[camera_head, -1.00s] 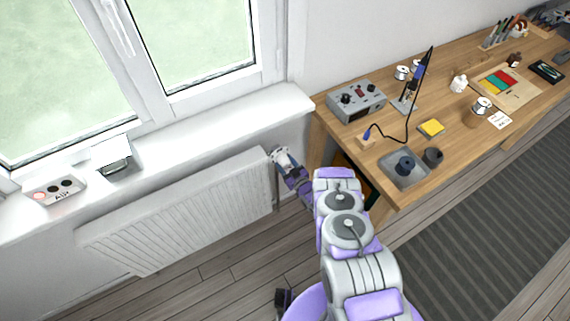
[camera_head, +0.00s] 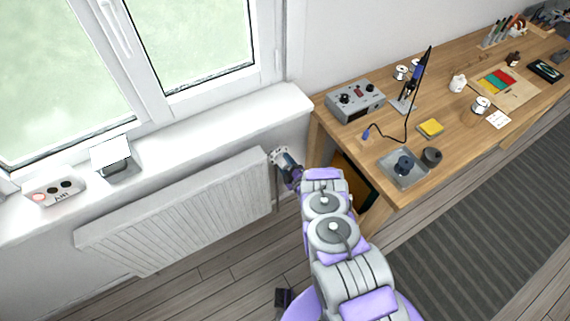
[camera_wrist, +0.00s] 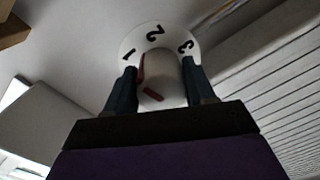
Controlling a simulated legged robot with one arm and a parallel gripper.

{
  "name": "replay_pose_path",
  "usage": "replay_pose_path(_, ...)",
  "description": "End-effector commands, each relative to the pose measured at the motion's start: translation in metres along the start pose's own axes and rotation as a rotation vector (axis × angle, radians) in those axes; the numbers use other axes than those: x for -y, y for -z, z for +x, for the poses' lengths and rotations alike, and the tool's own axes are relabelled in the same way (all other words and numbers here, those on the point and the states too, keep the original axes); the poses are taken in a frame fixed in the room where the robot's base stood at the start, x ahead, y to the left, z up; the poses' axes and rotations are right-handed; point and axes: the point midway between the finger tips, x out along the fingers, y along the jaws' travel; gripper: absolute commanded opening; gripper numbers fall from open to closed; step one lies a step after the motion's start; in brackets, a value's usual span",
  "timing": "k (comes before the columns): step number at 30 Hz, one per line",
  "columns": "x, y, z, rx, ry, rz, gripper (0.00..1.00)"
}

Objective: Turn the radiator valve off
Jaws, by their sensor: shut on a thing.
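The radiator valve (camera_wrist: 160,82) is a pale round knob in front of a white dial plate (camera_wrist: 155,38) marked 1, 2 and 3. Red marks show on the knob, one near its upper left edge towards the 1 and one on its front. In the head view the valve is at the right end of the white radiator (camera_head: 180,215), mostly covered by my gripper (camera_head: 283,160). In the wrist view my gripper (camera_wrist: 163,72) has one dark finger on each side of the knob and is shut on it.
The wooden workbench (camera_head: 465,110) stands close to the right of my arm, carrying a grey control box (camera_head: 355,101), a grey tray (camera_head: 405,181) and small tools. The window sill (camera_head: 210,128) runs above the radiator.

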Motion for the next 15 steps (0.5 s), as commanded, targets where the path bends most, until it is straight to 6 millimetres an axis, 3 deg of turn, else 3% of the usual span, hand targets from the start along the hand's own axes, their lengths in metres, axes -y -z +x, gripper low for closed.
replay_pose_path(15, 0.0031, 0.0016, -0.0006, 0.02, -0.01, -0.489, 0.24)
